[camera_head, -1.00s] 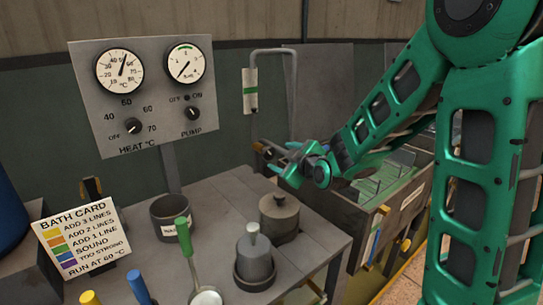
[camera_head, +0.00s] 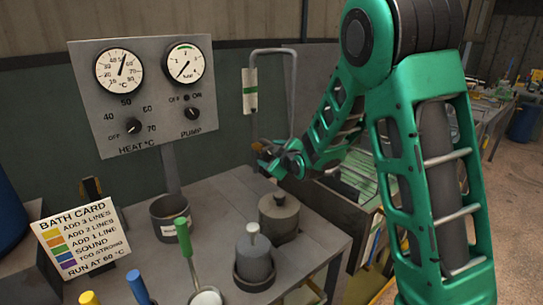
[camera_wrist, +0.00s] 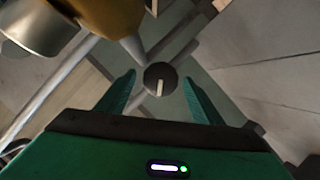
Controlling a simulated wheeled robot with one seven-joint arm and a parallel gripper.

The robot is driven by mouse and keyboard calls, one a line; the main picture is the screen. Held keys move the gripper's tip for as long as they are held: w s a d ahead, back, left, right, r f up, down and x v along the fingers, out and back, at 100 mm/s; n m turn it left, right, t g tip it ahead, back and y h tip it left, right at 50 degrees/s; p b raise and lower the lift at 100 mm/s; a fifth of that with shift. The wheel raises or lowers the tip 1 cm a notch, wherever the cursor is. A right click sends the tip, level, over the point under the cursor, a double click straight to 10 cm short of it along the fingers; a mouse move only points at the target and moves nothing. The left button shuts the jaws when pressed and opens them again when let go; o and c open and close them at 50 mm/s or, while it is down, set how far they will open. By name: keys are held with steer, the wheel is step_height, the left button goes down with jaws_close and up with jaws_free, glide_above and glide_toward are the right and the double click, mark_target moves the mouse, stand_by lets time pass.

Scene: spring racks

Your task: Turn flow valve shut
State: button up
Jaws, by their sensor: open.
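A small dark round knob (camera_wrist: 160,78) with a white pointer line shows in the wrist view, centred between my fingers; I take it for the flow valve. Its pointer runs towards the bottom of the picture. My gripper (camera_wrist: 159,90) is open, with one green finger on each side of the knob and a visible gap on both sides. In the head view my gripper (camera_head: 284,163) is at the back right of the bench, below the bent pipe. The knob cannot be made out there.
A brass-coloured body (camera_wrist: 98,14) and a grey pipe lie close to the knob. A bent pipe (camera_head: 291,95) rises behind my gripper. A lidded grey pot (camera_head: 279,215) stands on the bench in front. The gauge panel (camera_head: 160,125) is at left.

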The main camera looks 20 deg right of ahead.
steer(key=shift+c, duration=0.4)
steer(key=c, duration=0.9)
steer(key=shift+d+r+m+g+y, duration=0.15)
steer(key=shift+m+g+y, duration=0.25)
steer(key=shift+m, duration=0.4)
steer(key=shift+d+m+g+y, duration=0.1)
steer(key=shift+m+g+y, duration=0.1)
steer(key=shift+m+y, duration=0.45)
steer(key=shift+c, duration=0.2)
steer(key=shift+w, duration=0.1)
steer(key=o, duration=1)
steer(key=shift+d, duration=0.15)
